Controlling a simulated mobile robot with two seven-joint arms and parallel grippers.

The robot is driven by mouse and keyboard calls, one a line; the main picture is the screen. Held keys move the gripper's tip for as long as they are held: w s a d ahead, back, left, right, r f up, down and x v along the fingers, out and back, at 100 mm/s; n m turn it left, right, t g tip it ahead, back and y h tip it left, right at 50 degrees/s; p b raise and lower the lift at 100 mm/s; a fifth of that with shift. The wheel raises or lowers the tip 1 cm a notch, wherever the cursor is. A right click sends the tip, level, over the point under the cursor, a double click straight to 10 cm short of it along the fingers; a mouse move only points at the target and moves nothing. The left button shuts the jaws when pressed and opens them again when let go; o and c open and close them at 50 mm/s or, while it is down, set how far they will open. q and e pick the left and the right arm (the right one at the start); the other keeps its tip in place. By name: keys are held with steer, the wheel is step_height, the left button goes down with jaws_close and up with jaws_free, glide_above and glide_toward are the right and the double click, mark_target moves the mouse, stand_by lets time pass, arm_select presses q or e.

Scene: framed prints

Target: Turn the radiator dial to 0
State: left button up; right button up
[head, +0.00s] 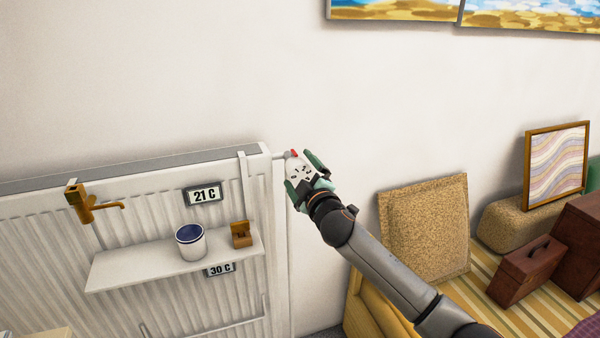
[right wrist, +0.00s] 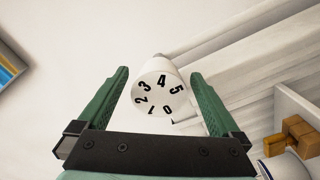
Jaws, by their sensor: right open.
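The radiator dial (right wrist: 160,92) is a white round knob with black digits 0 to 5 around its face. In the right wrist view the 4 is near the top and the 0 at the lower right. In the head view the dial (head: 297,169) sits at the radiator's upper right corner, with a small red mark (head: 293,154) above it. My right gripper (right wrist: 160,95) is open, with one green finger on each side of the dial and visible gaps between. It also shows in the head view (head: 306,176). My left gripper is not in view.
The white radiator (head: 150,215) carries a shelf (head: 140,268) with a cup (head: 190,242) and a small wooden block (head: 241,235). A brass tap (head: 88,205) is at left. A cushion (head: 425,228), a red-brown box (head: 525,268) and a framed print (head: 556,163) stand at right.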

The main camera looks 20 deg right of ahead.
steer(key=shift+s, duration=0.1)
steer(key=s, duration=1.2)
steer(key=shift+s+d, duration=0.15)
steer(key=shift+d, duration=0.1)
